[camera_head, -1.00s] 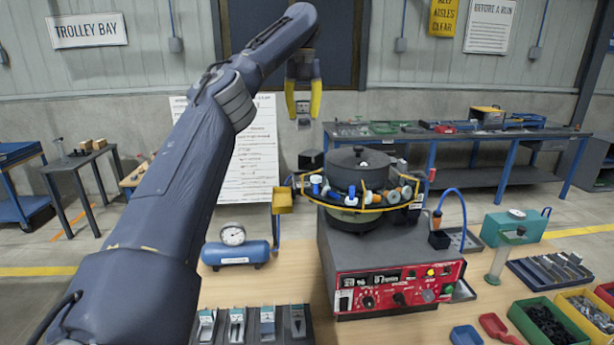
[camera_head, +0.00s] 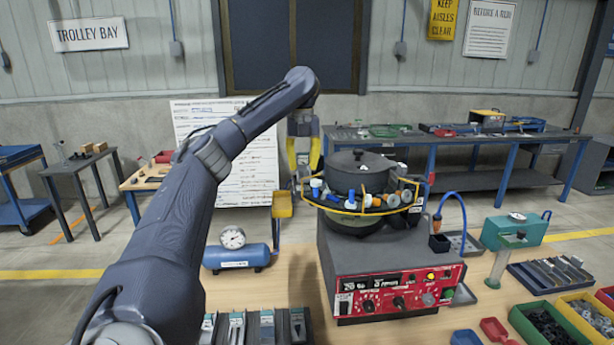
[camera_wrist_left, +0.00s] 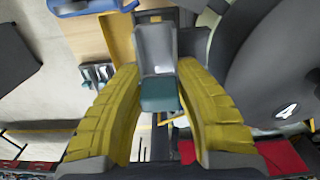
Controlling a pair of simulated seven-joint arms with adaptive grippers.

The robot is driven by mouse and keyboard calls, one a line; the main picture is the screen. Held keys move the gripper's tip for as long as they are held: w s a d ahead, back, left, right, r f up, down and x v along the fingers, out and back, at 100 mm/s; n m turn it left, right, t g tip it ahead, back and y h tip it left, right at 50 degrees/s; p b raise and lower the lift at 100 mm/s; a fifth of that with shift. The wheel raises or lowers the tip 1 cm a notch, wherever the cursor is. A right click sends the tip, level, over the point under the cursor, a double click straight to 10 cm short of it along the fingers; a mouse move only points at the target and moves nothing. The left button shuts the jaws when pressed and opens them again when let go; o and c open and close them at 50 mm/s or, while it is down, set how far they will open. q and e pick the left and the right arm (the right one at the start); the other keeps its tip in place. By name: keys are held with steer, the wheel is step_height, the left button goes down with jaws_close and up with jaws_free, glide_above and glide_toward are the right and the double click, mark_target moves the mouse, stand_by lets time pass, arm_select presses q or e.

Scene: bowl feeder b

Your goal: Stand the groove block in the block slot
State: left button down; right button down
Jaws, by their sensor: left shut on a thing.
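My left gripper (camera_head: 303,165) is in the air beside the bowl feeder, pointing down, with its yellow fingers partly behind the feeder's rim and parts. In the left wrist view its fingers (camera_wrist_left: 160,105) are closed on the groove block (camera_wrist_left: 156,50), a grey grooved piece with a teal end (camera_wrist_left: 160,95). In the head view the block is hard to make out between the fingers. A dark rack (camera_head: 252,328) with several grey blocks stands at the bottom edge, partly cut off. I cannot tell which place is the block slot. My right gripper is out of view.
The bowl feeder (camera_head: 358,172) stands on a grey box with a red control panel (camera_head: 400,292). A yellow chute (camera_head: 282,204) and a blue air tank (camera_head: 236,257) are to its left. Bins (camera_head: 545,322) and a teal gauge stand (camera_head: 515,232) are at right.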

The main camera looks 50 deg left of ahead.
arm_select(q)
steer(key=shift+f, duration=1.75)
steer(key=c, duration=1)
jaws_free()
steer(key=shift+f, duration=0.1)
steer(key=shift+c, duration=0.2)
steer(key=shift+r, duration=6.1)
